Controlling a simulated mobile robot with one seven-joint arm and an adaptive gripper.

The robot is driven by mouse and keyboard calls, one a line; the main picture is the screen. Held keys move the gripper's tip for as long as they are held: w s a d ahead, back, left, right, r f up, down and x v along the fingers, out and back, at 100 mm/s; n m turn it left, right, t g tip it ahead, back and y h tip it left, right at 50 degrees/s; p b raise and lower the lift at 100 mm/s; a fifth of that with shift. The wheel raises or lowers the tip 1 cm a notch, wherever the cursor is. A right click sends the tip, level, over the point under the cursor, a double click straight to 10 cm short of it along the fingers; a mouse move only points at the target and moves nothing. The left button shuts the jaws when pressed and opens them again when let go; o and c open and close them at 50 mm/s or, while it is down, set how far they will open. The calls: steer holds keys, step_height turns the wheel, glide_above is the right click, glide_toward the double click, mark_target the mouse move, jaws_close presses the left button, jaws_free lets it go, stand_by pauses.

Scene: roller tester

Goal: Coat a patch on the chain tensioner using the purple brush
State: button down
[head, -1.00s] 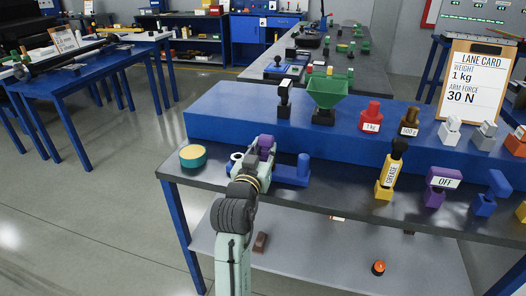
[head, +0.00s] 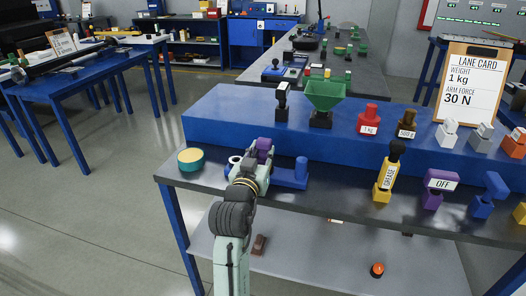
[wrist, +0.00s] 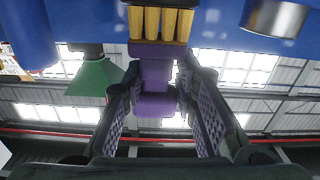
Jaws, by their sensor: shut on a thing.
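My gripper (head: 262,155) is shut on the purple brush (wrist: 155,75), and both fingers (wrist: 160,98) press on its purple handle in the wrist view. The brush's yellow bristles (wrist: 160,22) point away from my gripper, at a blue face; I cannot tell whether they touch it. The blue piece (head: 290,180) with an upright post, which looks like the chain tensioner, lies on the dark bench top. Its post (wrist: 25,35) shows at upper left in the wrist view, and a metal roller (wrist: 275,16) at upper right. My gripper hides its middle in the head view.
A yellow-topped teal tin (head: 191,159) stands left of my gripper. Behind is a raised blue shelf (head: 225,128) with a green funnel (head: 323,95) and a red weight (head: 368,120).

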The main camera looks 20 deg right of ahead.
steer(key=shift+s+a+f, duration=0.1)
steer(key=shift+s+a, duration=0.3)
steer(key=shift+s, duration=0.15)
steer(key=shift+x, duration=1.6)
steer(key=shift+v, duration=1.6)
step_height(320, 180, up, 6)
steer(key=p, duration=0.5)
